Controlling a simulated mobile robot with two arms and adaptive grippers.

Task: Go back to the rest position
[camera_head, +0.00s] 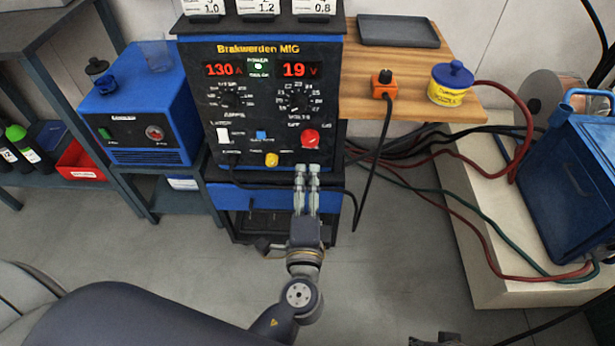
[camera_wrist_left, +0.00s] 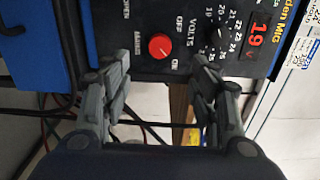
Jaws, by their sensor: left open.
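My left gripper (camera_head: 307,172) is in front of the lower edge of the black and blue welding machine's panel (camera_head: 262,125), just below the red rotary switch (camera_head: 310,138). In the left wrist view the two fingers (camera_wrist_left: 160,85) stand wide apart with nothing between them. The red switch (camera_wrist_left: 159,46) appears beyond the fingertips, between their lines, and looks apart from them. OFF and ON labels stand beside it, but I cannot tell its exact setting. The displays read 130 A and 19 V.
A wooden shelf (camera_head: 410,85) to the right holds a dark tray (camera_head: 398,31), an orange plug-like piece (camera_head: 384,84) and a yellow pot with blue lid (camera_head: 450,84). A blue box unit (camera_head: 145,115) stands left. Cables and hoses hang at right. The floor in front is mostly clear.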

